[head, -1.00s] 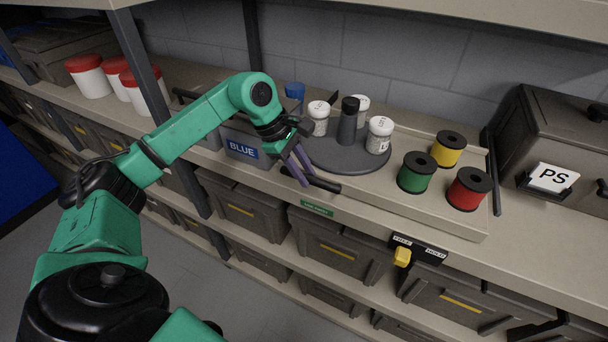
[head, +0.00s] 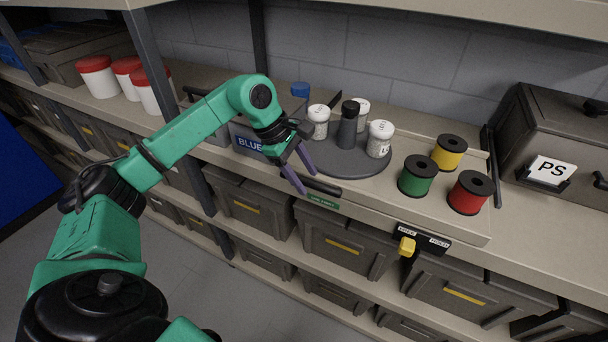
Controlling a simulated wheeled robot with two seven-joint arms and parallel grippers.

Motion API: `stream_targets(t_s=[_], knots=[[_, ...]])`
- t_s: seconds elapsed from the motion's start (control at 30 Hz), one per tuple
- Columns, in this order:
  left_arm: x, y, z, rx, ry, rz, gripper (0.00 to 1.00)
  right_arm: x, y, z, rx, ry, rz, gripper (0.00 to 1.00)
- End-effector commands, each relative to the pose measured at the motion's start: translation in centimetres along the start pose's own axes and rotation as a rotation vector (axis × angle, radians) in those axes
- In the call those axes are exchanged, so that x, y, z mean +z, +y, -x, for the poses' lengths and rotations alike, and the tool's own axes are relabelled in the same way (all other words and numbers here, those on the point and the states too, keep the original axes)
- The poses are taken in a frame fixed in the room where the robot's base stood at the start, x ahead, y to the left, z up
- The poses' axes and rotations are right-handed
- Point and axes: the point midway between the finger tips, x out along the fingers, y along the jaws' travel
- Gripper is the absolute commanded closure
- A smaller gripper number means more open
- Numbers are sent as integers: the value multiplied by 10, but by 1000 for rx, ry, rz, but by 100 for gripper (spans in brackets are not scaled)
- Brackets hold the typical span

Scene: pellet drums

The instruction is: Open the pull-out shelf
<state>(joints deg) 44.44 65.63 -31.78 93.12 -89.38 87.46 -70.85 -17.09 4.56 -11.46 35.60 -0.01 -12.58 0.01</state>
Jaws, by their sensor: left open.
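The pull-out shelf (head: 462,222) is a beige board in the rack, carrying a dark turntable and several spools. Its black bar handle (head: 326,188) is on the front edge, above a green label (head: 323,202). My left gripper (head: 308,183) is open at the left end of the handle, its two purple fingers spread apart and empty. One fingertip is in front of the handle's left end, the other beyond it; contact cannot be told. A yellow knob (head: 407,247) sits below the left-hand word of a black plate on the shelf front. My right gripper is not in view.
The turntable (head: 373,168) holds white jars and a dark bottle. Green (head: 418,176), red (head: 470,192) and yellow spools (head: 449,153) stand to its right. A BLUE bin (head: 247,143) is behind my arm. A PS box (head: 515,140) is at right. Dark bins fill the lower shelves.

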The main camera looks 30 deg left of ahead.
Motion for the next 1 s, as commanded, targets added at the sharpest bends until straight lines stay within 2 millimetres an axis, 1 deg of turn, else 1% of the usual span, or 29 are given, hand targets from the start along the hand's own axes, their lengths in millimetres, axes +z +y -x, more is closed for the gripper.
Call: stream_targets(t_s=[0.17,0.27,0.37,0.47,0.6,0.73,0.83,1.0], knots=[[0,0,0,-1,0,0,43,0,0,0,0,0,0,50],[0,0,7,2,0,0,43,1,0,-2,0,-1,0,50],[-1,1,24,5,2,0,43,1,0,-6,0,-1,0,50],[-1,1,51,6,1,0,43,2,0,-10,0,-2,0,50],[0,1,95,7,0,0,43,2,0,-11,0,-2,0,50],[1,1,127,4,-1,0,43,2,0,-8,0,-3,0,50],[0,0,141,2,-1,0,43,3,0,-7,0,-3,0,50],[0,0,146,-1,0,0,43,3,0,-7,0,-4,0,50]])
